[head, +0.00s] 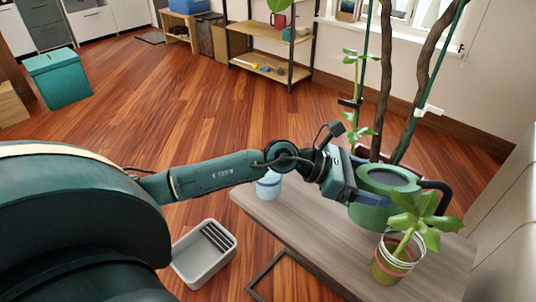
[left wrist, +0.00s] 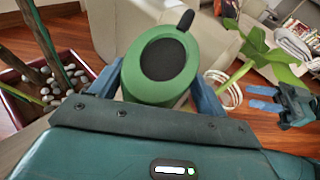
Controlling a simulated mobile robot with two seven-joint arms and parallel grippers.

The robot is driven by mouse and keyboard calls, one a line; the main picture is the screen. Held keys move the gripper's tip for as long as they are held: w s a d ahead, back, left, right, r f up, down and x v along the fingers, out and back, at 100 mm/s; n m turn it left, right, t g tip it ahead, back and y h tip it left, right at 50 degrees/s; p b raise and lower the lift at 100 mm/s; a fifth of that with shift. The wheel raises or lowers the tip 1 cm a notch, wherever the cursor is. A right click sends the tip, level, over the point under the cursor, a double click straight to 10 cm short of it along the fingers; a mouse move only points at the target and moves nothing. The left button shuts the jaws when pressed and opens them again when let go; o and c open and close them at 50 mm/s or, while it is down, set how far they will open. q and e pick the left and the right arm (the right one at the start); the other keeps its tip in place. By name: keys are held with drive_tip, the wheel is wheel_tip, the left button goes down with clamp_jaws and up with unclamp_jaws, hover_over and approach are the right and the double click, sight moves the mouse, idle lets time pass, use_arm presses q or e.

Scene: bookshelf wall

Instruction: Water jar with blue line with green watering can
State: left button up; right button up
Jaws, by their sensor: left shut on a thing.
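The green watering can (head: 372,214), with a dark top and black handle, is above the right part of the table in the head view. My left gripper (head: 352,205) is shut on its body; the can also fills the middle of the left wrist view (left wrist: 160,88). A small pale blue and white jar (head: 268,186) stands on the table behind my left forearm, partly hidden. A jar with a leafy plant (head: 388,268) stands at the table's front right, with a reddish band showing; I cannot make out a blue line. My right gripper (left wrist: 264,98) shows open and empty in the left wrist view.
The wooden table (head: 300,222) has bare room between the jars. A tall plant with thick stems (head: 385,80) rises behind the can from a pebbled planter (left wrist: 50,85). A grey bin (head: 204,254) stands on the floor left of the table.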

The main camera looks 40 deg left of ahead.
sight(422, 181)
use_arm(q)
drive_tip(key=d+r+p, duration=0.1)
drive_tip(key=d+p, duration=0.1)
drive_tip(key=w+d+r+p, duration=0.1)
drive_tip(key=d+r+p, duration=0.1)
drive_tip(key=shift+w+d+r+p, duration=0.15)
drive_tip(key=shift+d+r+p, duration=0.25)
drive_tip(key=shift+d+p, duration=0.5)
drive_tip(key=shift+w+d+r+p, duration=0.1)
drive_tip(key=shift+w+d+p, duration=0.05)
drive_tip(key=shift+d+p, duration=0.3)
use_arm(e)
drive_tip(key=shift+m+g+h, duration=0.3)
drive_tip(key=shift+m, duration=0.6)
drive_tip(key=r, duration=0.4)
drive_tip(key=shift+s+d, duration=0.1)
drive_tip(key=shift+d, duration=0.25)
